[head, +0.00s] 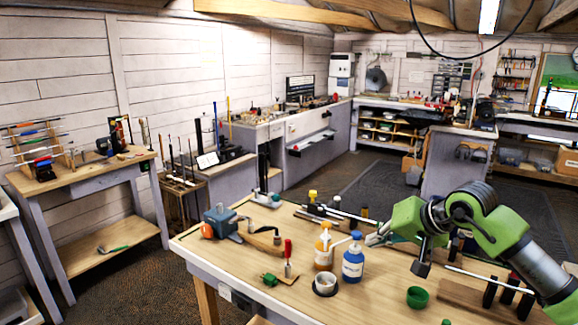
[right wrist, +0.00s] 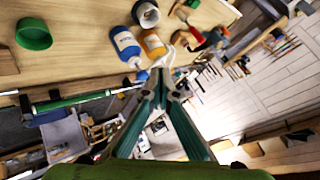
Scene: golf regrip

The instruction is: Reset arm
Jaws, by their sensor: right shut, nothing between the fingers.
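My right arm, green and grey, comes in from the right in the head view. Its gripper (head: 374,238) is over the workbench (head: 260,250), just behind the blue bottle (head: 353,263). In the right wrist view the gripper's fingers (right wrist: 161,72) are together at the tips with nothing between them. A club shaft with a green grip (right wrist: 70,102) lies to the left of the fingers in that view. My left gripper is not in view.
An orange bottle (head: 324,252), a metal cup (head: 326,284), a red-handled tool (head: 288,256) and a blue vise (head: 220,222) stand on the bench. A green cup (head: 417,297) is at the front right. The bench's front middle has bare wood.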

